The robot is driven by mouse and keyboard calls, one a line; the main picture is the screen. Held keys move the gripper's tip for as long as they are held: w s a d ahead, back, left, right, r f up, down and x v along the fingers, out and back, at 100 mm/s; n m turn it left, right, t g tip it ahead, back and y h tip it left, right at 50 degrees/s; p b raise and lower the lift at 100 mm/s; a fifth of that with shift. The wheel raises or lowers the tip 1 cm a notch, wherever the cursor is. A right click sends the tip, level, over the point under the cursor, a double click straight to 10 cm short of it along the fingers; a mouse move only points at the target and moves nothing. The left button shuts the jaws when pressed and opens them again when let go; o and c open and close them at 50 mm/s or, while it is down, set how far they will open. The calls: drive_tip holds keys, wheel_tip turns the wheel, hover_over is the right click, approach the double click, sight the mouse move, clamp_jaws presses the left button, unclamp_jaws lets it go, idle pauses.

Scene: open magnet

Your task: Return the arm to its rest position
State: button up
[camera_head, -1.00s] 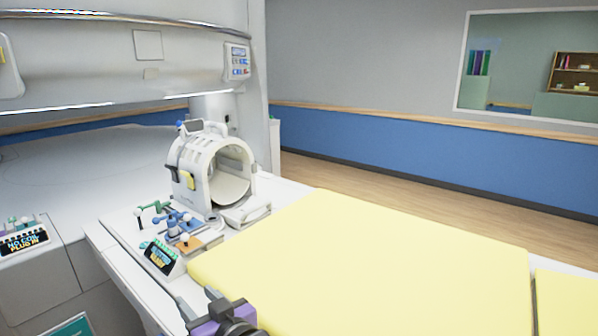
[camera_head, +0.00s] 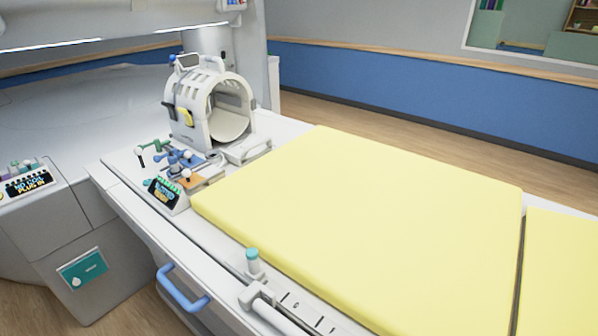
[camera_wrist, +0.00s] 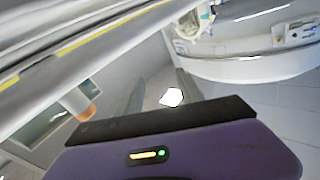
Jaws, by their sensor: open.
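My gripper (camera_wrist: 160,88) shows only in the wrist view, with its purple body at the bottom and two grey fingers spread apart. It is open, with nothing seen held between the fingers. A small bright white patch shows between them, apparently in the background. The arm and gripper are out of the head view.
The table with a yellow pad (camera_head: 370,220) carries a white head coil (camera_head: 210,110) and small coloured connectors (camera_head: 175,160). A blue handle (camera_head: 182,288) and a teal-capped post (camera_head: 253,262) are along its near side. A wall (camera_head: 420,120) stands behind.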

drive_tip(key=s+d+f+g+h, duration=0.1)
drive_tip(key=s+d, duration=0.3)
drive_tip(key=s, duration=0.5)
drive_tip(key=s+d+f+g+h, duration=0.2)
drive_tip(key=s+d, duration=0.3)
drive_tip(key=s, duration=0.5)
drive_tip(key=shift+s+d+g, duration=0.15)
drive_tip(key=shift+s+g, duration=0.15)
drive_tip(key=shift+g, duration=0.3)
